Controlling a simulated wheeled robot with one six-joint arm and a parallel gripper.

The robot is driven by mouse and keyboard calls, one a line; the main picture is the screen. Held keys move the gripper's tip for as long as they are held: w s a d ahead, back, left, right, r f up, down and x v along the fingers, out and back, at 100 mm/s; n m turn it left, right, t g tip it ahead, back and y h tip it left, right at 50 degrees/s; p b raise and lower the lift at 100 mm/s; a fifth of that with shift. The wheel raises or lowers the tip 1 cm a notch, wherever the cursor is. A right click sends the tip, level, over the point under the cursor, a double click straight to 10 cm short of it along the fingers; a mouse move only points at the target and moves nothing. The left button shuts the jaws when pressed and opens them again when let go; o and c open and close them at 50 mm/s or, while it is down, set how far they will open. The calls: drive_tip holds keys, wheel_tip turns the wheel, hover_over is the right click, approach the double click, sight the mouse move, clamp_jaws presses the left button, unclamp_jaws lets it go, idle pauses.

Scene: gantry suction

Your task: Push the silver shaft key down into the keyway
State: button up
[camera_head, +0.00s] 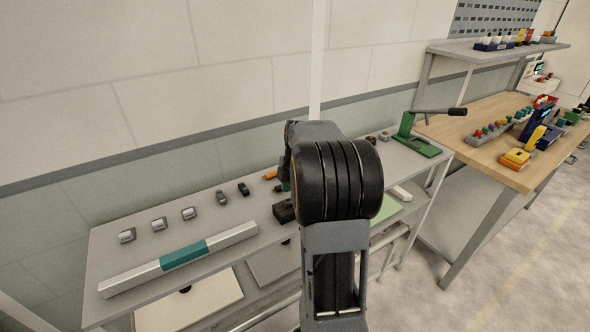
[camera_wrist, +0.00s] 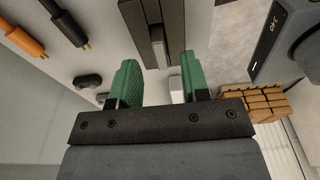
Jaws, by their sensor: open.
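In the wrist view, my gripper (camera_wrist: 157,62) is open, with its two green fingers apart. A dark block (camera_wrist: 138,14) with a lengthwise groove lies ahead of the fingers, its near end at the gap between them. A grey-silver strip, which looks like the shaft key (camera_wrist: 158,46), lies along the groove near that end. I cannot tell how deep it sits. Nothing shows clamped between the fingers. In the head view, a dark block (camera_head: 284,212) shows on the bench left of my arm, which hides my gripper and the key.
The grey bench (camera_head: 110,245) carries a long silver bar with a teal middle (camera_head: 183,254) and several small metal parts. A green lever press (camera_head: 415,143) stands at its right end. Orange and black plug-like parts (camera_wrist: 67,22) lie left of the block in the wrist view.

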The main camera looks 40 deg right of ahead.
wheel_tip(320, 180, up, 10)
drive_tip(key=d, duration=0.1)
drive_tip(key=shift+d+r, duration=0.15)
drive_tip(key=shift+r, duration=0.1)
drive_tip(key=shift+s, duration=0.1)
idle(0.3)
